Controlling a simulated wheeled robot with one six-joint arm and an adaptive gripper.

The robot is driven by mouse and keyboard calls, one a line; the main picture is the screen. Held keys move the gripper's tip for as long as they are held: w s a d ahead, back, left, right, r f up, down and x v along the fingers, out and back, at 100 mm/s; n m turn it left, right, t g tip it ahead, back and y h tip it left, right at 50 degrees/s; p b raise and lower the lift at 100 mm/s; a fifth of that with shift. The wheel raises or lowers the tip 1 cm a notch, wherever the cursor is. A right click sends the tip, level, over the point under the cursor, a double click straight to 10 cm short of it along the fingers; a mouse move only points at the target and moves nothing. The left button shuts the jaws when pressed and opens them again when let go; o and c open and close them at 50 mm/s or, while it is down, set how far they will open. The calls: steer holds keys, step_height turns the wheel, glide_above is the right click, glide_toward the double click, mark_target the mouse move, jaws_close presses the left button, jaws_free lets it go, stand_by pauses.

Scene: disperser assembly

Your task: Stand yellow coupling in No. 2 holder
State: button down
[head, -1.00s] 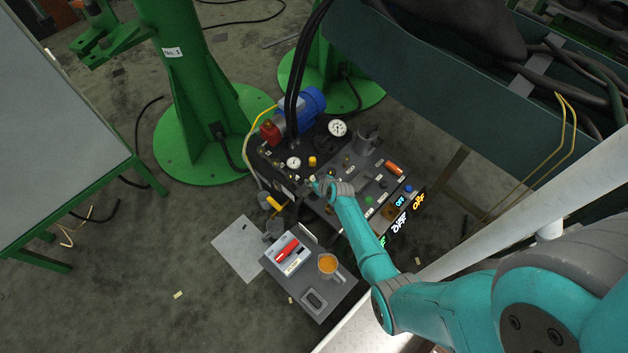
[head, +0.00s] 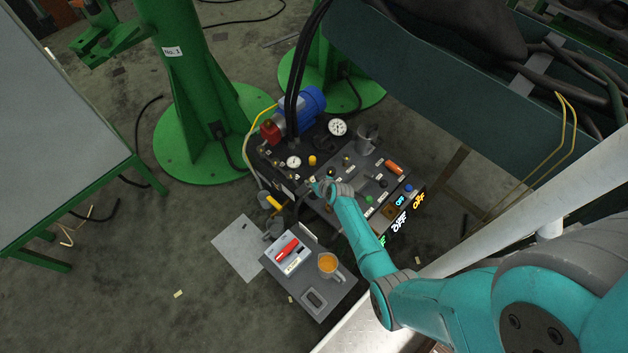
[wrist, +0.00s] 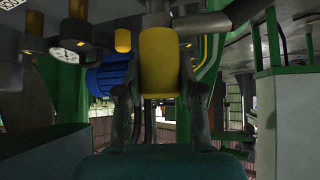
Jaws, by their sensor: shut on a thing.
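The yellow coupling (wrist: 159,58) is between my gripper's fingers (wrist: 159,105) in the wrist view, and the gripper is shut on it. A grey metal fitting adjoins the coupling's upper end in that view; I cannot tell whether they are joined or just touch. In the head view a small yellow piece (head: 274,203), apparently the same coupling, shows at the left edge of the machine, beside my gripper (head: 290,208), whose fingers are hard to make out. A second yellow cylinder (head: 312,160) stands upright on the machine. I cannot read a No. 2 holder label.
The machine carries gauges (head: 337,127), a blue motor (head: 302,108), black hoses and a button panel (head: 388,205). A green post (head: 178,85) stands behind.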

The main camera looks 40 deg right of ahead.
steer(key=shift+f, duration=1.25)
steer(key=c, duration=0.8)
jaws_free()
steer(key=shift+o, duration=0.7)
steer(key=shift+f, duration=0.1)
steer(key=shift+s, duration=0.1)
steer(key=v, duration=1.2)
